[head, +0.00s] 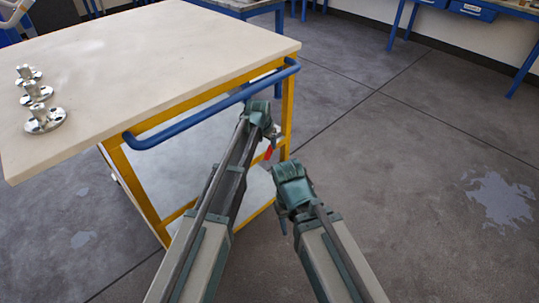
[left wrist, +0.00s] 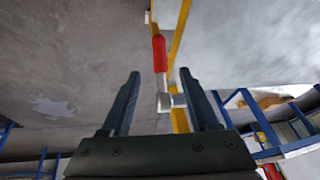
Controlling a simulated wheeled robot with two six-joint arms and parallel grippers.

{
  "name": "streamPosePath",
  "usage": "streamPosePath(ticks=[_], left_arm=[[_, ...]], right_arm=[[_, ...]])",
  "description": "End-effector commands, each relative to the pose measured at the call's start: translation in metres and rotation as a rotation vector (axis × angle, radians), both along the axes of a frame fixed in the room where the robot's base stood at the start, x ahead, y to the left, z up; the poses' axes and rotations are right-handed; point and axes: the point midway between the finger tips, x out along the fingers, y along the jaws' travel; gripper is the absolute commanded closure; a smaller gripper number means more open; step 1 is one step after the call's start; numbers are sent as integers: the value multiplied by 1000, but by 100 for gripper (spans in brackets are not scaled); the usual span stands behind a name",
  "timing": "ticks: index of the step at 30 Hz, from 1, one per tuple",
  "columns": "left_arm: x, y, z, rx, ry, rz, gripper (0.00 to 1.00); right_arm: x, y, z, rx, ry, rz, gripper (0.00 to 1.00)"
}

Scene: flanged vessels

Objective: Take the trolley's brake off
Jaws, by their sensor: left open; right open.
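The trolley (head: 160,60) has a pale top, a yellow frame and a blue push handle (head: 215,104) along its near side. The brake lever's red grip (head: 268,153) shows by the near right leg, partly hidden by my left arm. In the left wrist view the lever (left wrist: 159,55) has a red grip and a pale metal shank, joined to a hub on the yellow leg. My left gripper (head: 265,118) is open below the push handle. Its fingers (left wrist: 160,74) appear either side of the lever, with no contact visible. My right gripper (head: 292,183) is open, lower and to the right.
Three flanged metal vessels (head: 40,120) stand at the left edge of the trolley top. A lower shelf (head: 259,188) lies inside the frame. Blue-legged benches (head: 470,12) stand at the back. The grey floor (head: 400,150) to the right is clear.

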Motion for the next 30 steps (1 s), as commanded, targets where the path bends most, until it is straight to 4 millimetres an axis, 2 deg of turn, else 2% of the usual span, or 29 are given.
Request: streamPosePath(ticks=[1,15,21,29,30], left_arm=[[4,-1,-13,0,0,0,38],[31,-8,-76,0,0,0,38],[36,-10,-87,0,0,0,38],[36,-10,-86,0,0,0,38],[36,-10,-86,0,0,0,42]], right_arm=[[0,0,-13,0,0,0,50],[0,0,-76,0,0,0,50],[0,0,-87,0,0,0,50],[0,0,-86,0,0,0,50],[0,0,-86,0,0,0,50]])
